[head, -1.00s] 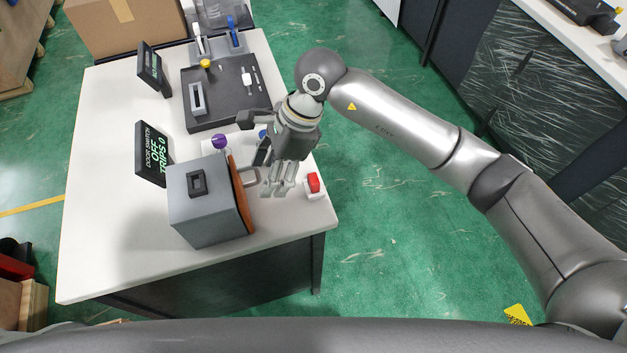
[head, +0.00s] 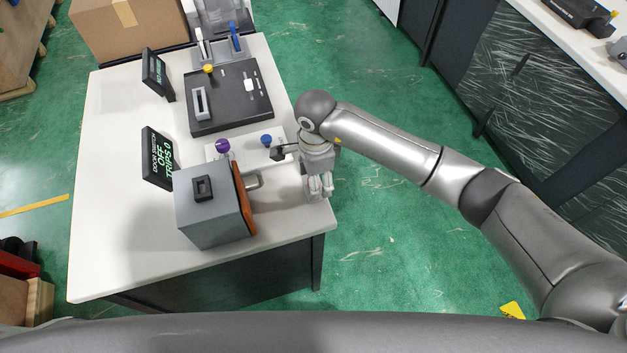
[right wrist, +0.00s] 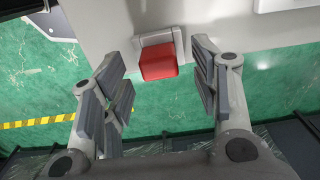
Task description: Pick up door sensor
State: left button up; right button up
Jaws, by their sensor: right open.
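A red block on a white base (right wrist: 158,62) sits at the table's edge in the right wrist view; I cannot tell if it is the door sensor. In the head view it is hidden behind my right gripper (head: 319,192). The right gripper is open and empty, pointing down over the table's right edge. In the right wrist view its fingers (right wrist: 163,78) stand either side of the red block, apart from it. A grey box (head: 212,215) with an orange door (head: 243,193) and a black fitting on top (head: 203,188) stands left of the gripper. My left gripper is not in view.
A display (head: 158,158) reads DOOR SWITCH OFF TRIPS 0. A white plate with a purple knob (head: 222,146) and a blue knob (head: 266,139) lies behind the box. A black tray (head: 230,115) with small parts lies further back. The white table (head: 110,220) is clear at front left.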

jog(key=shift+f, duration=1.15)
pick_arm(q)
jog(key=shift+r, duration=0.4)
pick_arm(e)
jog(key=c, duration=1)
jog(key=shift+r, duration=0.1)
